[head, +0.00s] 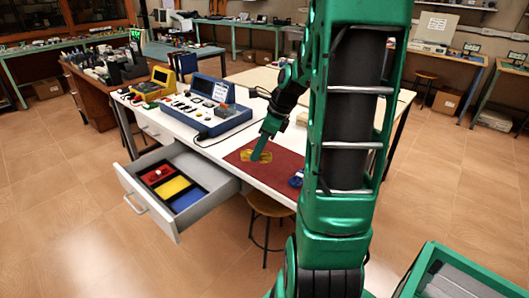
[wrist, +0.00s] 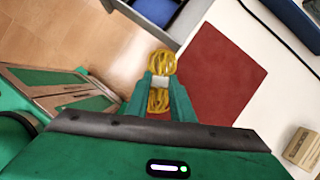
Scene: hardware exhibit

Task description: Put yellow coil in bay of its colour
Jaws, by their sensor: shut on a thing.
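The yellow coil (wrist: 162,64) is a bundle with a pale band around its middle. In the wrist view it sits between the two fingers of my gripper (wrist: 161,88), which is shut on it. In the head view the coil (head: 262,156) is at my gripper (head: 257,152), over the dark red mat (head: 285,173); I cannot tell whether it touches the mat. The open drawer at the left holds a tray with a red bay (head: 157,174), a yellow bay (head: 174,187) and a blue bay (head: 187,200). A red item lies in the red bay.
A blue coil (head: 296,179) lies on the mat beside my arm. A blue console (head: 208,105) and a yellow device (head: 160,83) stand on the white table. The drawer (head: 151,214) juts out over the floor, and a stool (head: 268,205) stands beside it.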

